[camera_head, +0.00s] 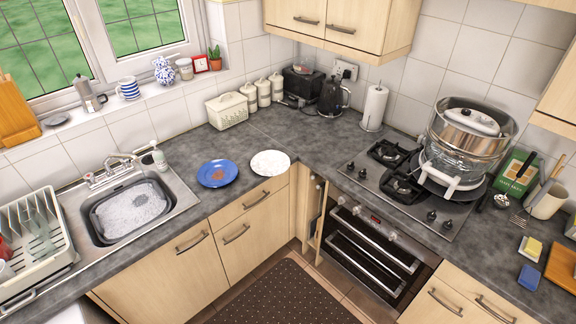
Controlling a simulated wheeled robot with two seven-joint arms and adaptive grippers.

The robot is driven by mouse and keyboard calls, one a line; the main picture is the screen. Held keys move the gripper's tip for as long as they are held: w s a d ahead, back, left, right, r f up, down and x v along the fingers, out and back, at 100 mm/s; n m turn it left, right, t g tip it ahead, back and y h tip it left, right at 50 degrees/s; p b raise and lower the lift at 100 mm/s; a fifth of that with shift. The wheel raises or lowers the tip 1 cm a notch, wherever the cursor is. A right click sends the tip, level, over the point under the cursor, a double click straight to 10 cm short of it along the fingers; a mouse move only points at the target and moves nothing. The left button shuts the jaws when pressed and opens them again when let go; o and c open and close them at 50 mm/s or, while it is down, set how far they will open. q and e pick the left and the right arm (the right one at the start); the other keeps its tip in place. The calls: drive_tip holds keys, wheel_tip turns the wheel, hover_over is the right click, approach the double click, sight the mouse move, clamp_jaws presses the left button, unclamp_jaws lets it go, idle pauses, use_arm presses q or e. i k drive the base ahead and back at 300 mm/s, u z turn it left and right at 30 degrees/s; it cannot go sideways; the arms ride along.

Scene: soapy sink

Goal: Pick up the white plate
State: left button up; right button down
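The white plate (270,163) lies flat on the grey counter near its front edge, just left of the inner corner. It has small dark specks on it. A blue plate (217,173) with a brown patch in its middle lies to its left, a little apart from it. Neither of my grippers shows in the head view.
A sink (131,208) with soapy water is at the left, with a dish rack (33,247) beside it. A stove with a steel steamer pot (466,140) is at the right. The counter (312,142) around the white plate is clear.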

sight(269, 163)
drive_tip(key=z, duration=0.6)
drive_tip(key=i, duration=0.55)
drive_tip(key=z, duration=0.55)
drive_tip(key=i, duration=0.65)
drive_tip(key=u, duration=0.3)
